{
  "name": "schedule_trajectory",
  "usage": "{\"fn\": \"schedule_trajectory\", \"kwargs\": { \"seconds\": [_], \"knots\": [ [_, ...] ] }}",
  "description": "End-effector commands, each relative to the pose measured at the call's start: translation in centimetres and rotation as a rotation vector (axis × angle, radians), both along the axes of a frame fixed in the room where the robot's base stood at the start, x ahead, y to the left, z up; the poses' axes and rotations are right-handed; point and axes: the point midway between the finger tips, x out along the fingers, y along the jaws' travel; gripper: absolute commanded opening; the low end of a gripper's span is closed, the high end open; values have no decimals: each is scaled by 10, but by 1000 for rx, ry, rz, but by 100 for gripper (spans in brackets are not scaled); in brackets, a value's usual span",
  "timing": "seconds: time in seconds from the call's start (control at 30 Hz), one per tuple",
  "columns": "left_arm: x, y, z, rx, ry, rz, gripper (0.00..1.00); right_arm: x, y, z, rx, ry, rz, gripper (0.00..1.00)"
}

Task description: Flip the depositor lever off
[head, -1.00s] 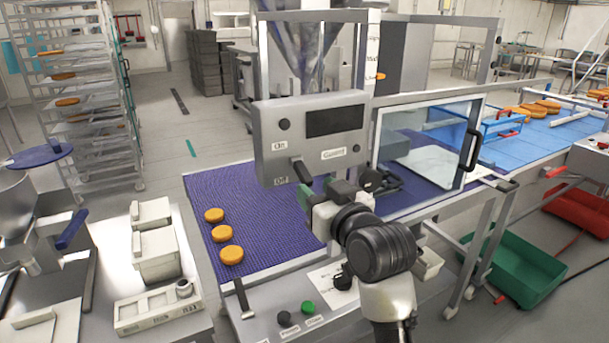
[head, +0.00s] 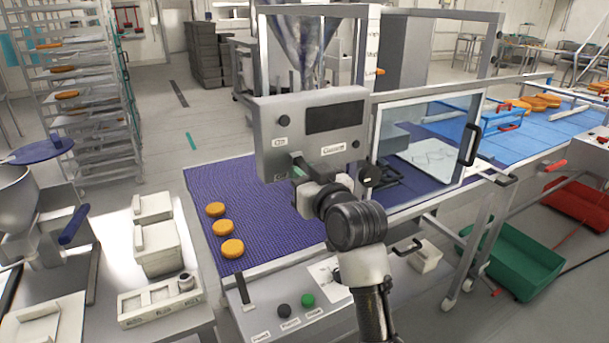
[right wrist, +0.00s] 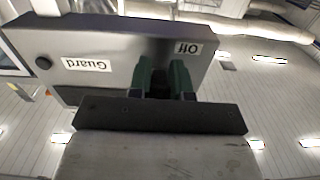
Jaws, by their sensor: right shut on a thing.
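The depositor's grey control box (head: 310,130) stands above the purple belt, with a dark screen, a round button and On, Off and Guard labels. The depositor lever (head: 297,158) is a short dark handle on the box's lower front, right of the On and Off labels. My right gripper (head: 299,171) is shut on its lower part. In the right wrist view the green fingers (right wrist: 162,80) are at the box, close to the Off label (right wrist: 188,47). The fingers and wrist hide most of the lever, so its exact angle is unclear. My left gripper is not in view.
A clear guard door (head: 425,150) with a black handle is right of the box. Several orange rounds (head: 223,228) lie on the purple belt (head: 205,182). Green and black buttons (head: 308,300) are on the front panel below. A green crate (head: 515,260) stands on the floor at right.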

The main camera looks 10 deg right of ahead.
Motion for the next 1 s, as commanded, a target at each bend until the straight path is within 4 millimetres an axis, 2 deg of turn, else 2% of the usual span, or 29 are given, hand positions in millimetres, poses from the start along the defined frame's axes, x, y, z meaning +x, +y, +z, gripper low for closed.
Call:
{"fn": "schedule_trajectory", "kwargs": {
  "seconds": [0.07, 0.3, 0.6, 0.63, 0.8, 1.0],
  "knots": [
    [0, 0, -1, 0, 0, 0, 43, 0, 0, -1, 0, -1, 0, 0],
    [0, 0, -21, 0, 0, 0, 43, 2, 1, -7, 31, -88, -1, 0],
    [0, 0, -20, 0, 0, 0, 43, 3, 1, -4, 37, -99, 0, 0],
    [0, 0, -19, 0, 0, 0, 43, 3, 1, -4, 37, -99, 0, 21],
    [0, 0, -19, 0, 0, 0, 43, 3, 1, -4, 38, -98, 0, 45],
    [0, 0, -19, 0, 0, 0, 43, 3, 1, -4, 38, -98, 0, 45]
  ]
}}
